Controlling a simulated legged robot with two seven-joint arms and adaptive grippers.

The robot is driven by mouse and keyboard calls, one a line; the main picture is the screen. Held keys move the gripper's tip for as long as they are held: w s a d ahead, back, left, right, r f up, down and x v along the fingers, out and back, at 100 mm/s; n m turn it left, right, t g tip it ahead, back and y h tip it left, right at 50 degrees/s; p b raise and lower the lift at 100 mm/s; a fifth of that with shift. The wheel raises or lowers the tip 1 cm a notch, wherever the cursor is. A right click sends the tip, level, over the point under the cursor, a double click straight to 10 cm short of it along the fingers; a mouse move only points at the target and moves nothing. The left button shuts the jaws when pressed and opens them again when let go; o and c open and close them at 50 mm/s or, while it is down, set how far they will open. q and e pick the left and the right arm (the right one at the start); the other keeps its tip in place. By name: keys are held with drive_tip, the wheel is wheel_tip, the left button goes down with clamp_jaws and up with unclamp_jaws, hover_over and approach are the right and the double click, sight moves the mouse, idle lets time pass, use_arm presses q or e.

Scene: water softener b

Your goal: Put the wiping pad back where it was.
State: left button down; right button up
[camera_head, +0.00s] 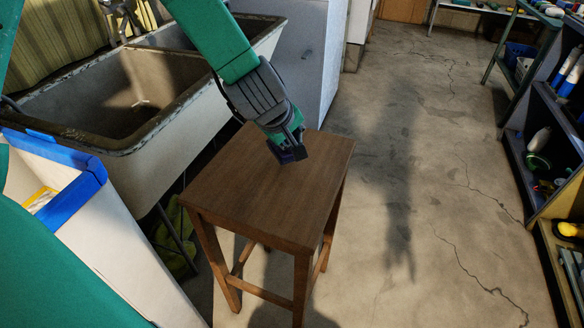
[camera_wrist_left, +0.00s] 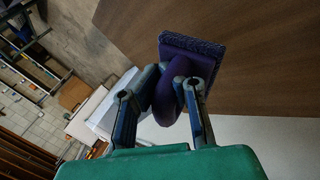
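The wiping pad is a dark purple pad with a rounded handle. In the left wrist view the pad (camera_wrist_left: 196,44) has its handle (camera_wrist_left: 166,98) between the fingers of my left gripper (camera_wrist_left: 160,105), which look closed on it. In the head view my left gripper (camera_head: 288,147) reaches down over the wooden stool (camera_head: 245,200), with a dark bit of the pad (camera_head: 292,155) at its tips. The pad is close to the stool top; I cannot tell whether it touches. My right gripper is not in view.
A double stone sink (camera_head: 170,150) stands left of the stool, with a light grey cabinet (camera_head: 300,60) behind. A white bin with a blue rim (camera_head: 75,205) is at lower left. Shelves (camera_head: 545,150) line the right side. The concrete floor (camera_head: 420,180) between is clear.

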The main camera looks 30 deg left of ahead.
use_arm(q)
drive_tip(key=shift+d+f, duration=0.3)
drive_tip(key=shift+f, duration=0.4)
drive_tip(key=shift+d+f, duration=0.1)
drive_tip(key=shift+d, duration=0.25)
drive_tip(key=shift+d+f+b, duration=0.65)
drive_tip(key=shift+d+f, duration=0.05)
wheel_tip(320, 180, down, 2)
drive_tip(key=shift+a+b, duration=0.1)
drive_tip(key=shift+b, duration=0.3)
drive_tip(key=shift+a, duration=0.7)
drive_tip(key=c, duration=1.7)
unclamp_jaws()
drive_tip(key=shift+s+a+f, duration=0.1)
drive_tip(key=shift+a, duration=0.1)
drive_tip(key=shift+d, duration=0.85)
drive_tip(key=shift+r, duration=0.3)
drive_tip(key=shift+s+r+p, duration=0.15)
drive_tip(key=shift+r+p, duration=0.15)
drive_tip(key=s+r, duration=0.1)
drive_tip(key=a+r+p, duration=0.1)
drive_tip(key=s+r, duration=0.1)
drive_tip(key=r, duration=0.1)
drive_tip(key=shift+s+a+p, duration=0.15)
drive_tip(key=shift+s+p, duration=0.2)
drive_tip(key=shift+p+v, duration=0.85)
drive_tip(key=shift+v, duration=2.15)
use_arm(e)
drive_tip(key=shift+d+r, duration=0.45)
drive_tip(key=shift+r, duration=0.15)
